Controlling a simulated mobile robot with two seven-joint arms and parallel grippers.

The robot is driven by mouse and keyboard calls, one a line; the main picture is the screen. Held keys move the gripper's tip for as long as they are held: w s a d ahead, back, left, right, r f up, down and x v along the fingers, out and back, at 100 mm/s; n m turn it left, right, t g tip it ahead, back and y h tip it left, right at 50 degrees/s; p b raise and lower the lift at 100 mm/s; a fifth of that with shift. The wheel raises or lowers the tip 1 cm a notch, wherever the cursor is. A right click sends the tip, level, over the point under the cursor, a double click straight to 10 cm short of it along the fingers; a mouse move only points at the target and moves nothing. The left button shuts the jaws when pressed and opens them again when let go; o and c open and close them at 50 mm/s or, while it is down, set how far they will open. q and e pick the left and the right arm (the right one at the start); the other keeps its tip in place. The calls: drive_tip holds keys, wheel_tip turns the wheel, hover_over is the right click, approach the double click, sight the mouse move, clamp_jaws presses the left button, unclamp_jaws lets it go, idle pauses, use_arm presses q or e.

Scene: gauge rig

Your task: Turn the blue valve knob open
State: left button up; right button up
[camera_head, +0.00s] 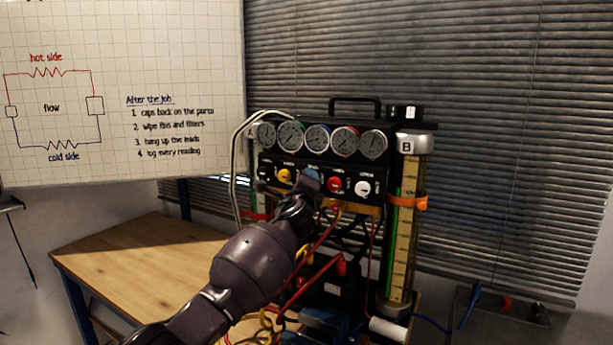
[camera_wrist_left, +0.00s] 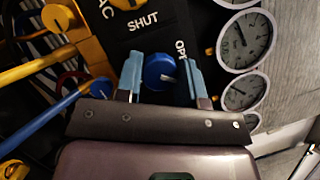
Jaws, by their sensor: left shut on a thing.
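The blue valve knob (camera_wrist_left: 159,71) sits on the black panel in the left wrist view, between the two blue fingertips of my left gripper (camera_wrist_left: 162,75). The gripper is shut on the knob. A pale pointer mark on the knob points right and slightly down. The word SHUT is printed to its upper left, and a partly covered "OP…" label is at its upper right. In the head view my left gripper (camera_head: 309,182) reaches the panel between the yellow and red knobs and mostly hides the blue knob. My right gripper is in neither view.
The gauge rig has a row of round gauges (camera_head: 318,138) above the yellow (camera_head: 284,175), red (camera_head: 334,183) and white (camera_head: 362,188) knobs. Coloured hoses (camera_head: 322,240) hang below the panel. A tall cylinder marked B (camera_head: 404,240) stands at right. The wooden table (camera_head: 130,255) is bare at left.

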use_arm(q)
drive_tip(key=n+g+p, duration=0.1)
drive_tip(key=n+p, duration=0.2)
drive_tip(key=n+g+p, duration=0.1)
drive_tip(key=n+p, duration=0.2)
drive_tip(key=n, duration=0.1)
drive_tip(key=shift+r+y, duration=0.1)
drive_tip(key=shift+y, duration=0.3)
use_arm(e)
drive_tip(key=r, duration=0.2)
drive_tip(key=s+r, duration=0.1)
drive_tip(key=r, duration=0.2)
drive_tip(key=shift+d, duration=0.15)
use_arm(q)
drive_tip(key=shift+g, duration=0.3)
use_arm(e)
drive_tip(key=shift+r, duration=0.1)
use_arm(q)
drive_tip(key=shift+n, duration=0.3)
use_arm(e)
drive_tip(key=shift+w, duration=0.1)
use_arm(q)
drive_tip(key=o, duration=0.9)
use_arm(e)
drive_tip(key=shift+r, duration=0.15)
use_arm(q)
drive_tip(key=shift+s, duration=0.1)
